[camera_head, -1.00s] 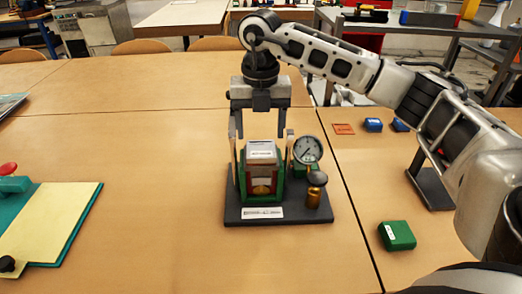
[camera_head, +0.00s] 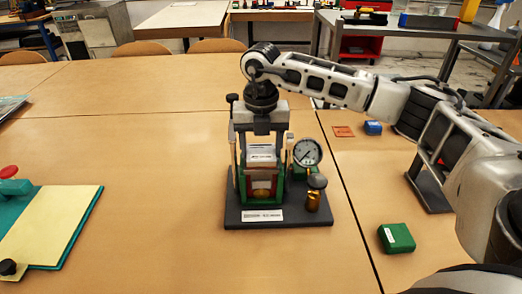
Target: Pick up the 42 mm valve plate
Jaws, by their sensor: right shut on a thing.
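My right gripper (camera_head: 261,160) points down over the gauge rig in the middle of the table. Its fingers are on either side of a white-topped, labelled block (camera_head: 262,155) and are shut on it. The block sits in the green frame (camera_head: 246,186) of the rig. The label is too small to read, so I cannot tell if this is the 42 mm valve plate. The fingertips are partly hidden by the block and frame. My left gripper is not in view.
The rig's dark base (camera_head: 240,216) also carries a round gauge (camera_head: 307,152) and a brass knob (camera_head: 313,201). A yellow-topped board (camera_head: 58,222) lies left.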

